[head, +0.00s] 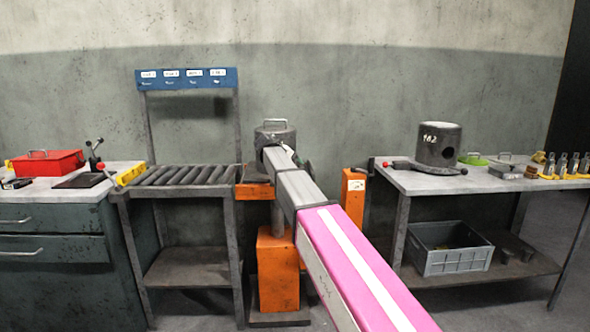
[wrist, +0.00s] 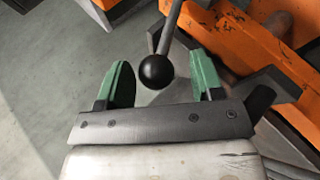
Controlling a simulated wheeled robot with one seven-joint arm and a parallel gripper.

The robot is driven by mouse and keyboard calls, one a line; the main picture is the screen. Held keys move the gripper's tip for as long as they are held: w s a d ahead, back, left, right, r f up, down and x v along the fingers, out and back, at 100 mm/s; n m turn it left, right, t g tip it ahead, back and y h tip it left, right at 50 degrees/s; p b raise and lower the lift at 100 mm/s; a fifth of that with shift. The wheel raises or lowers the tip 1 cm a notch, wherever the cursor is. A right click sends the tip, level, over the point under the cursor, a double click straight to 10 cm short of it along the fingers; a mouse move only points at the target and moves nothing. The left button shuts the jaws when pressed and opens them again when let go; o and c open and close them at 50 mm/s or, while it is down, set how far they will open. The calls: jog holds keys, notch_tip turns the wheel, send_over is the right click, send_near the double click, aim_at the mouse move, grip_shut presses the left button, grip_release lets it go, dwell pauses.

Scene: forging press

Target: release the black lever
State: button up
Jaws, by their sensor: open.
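The black lever shows in the wrist view as a grey rod ending in a round black knob (wrist: 156,71). My gripper (wrist: 160,82) is open, with one green finger on each side of the knob. A gap shows between the knob and each finger. The rod runs up and out of the top of the picture. In the head view my pink and grey arm reaches toward the orange press stand (head: 278,262) and hides my fingers and the lever there.
A roller table (head: 180,176) stands left of the stand, beside a bench with a red toolbox (head: 48,162). On the right, a grey table (head: 420,184) holds a dark cylinder (head: 438,146), with a grey crate (head: 447,260) below. An orange post (head: 353,195) stands close to my arm.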

jog(key=v, duration=1)
jog(key=s+d+f+g+y, duration=0.1)
jog(key=s+d+f, duration=0.25)
jog(key=f, duration=0.45)
jog(key=s+d+f+g+y, duration=0.15)
jog(key=d+f, duration=0.25)
jog(key=f, duration=0.4)
jog(key=s+d+f+m+g+y, duration=0.1)
jog(key=s+d+f+y, duration=0.1)
jog(key=s+f, duration=0.7)
jog(key=s+d+f+m+y, duration=0.1)
jog(key=s+d+f+y, duration=0.1)
jog(key=s+d+f, duration=0.3)
jog(key=s+d+f+m+g+y, duration=0.1)
jog(key=s+d+f, duration=0.3)
jog(key=s+f, duration=0.9)
jog(key=shift+s+d+f+m+g+y, duration=0.2)
jog(key=shift+s+f+m+g+y, duration=0.15)
jog(key=shift+f+m+y, duration=0.2)
